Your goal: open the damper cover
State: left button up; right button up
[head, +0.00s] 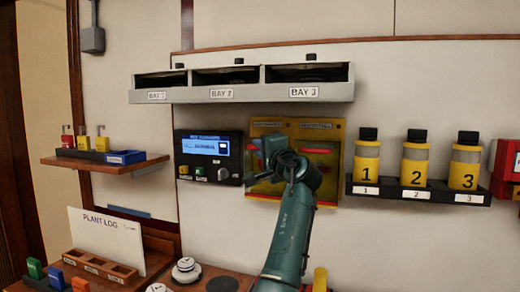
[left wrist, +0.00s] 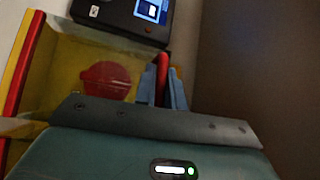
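A yellow wall panel (head: 335,131) has two covered bays side by side; its two small labels are too blurred to read. My left gripper (head: 270,158) is in front of the left bay and hides much of it. In the left wrist view, a clear yellowish cover (left wrist: 65,62) with red edging lies in front of a round red knob (left wrist: 107,79). The blue fingers of the left gripper (left wrist: 162,88) stand close on both sides of a red bar (left wrist: 163,68), which fills the gap between them. I cannot tell how far the cover stands open. My right gripper is not in view.
A black control box (head: 208,158) with a lit screen is just left of the panel. A bay shelf (head: 240,96) hangs above. Numbered yellow canisters (head: 415,165) stand on a ledge to the right. A wooden counter (head: 135,283) with a plant log board is below left.

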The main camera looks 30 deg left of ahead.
pick_arm(q)
grip_shut()
jog(key=shift+f, duration=0.15)
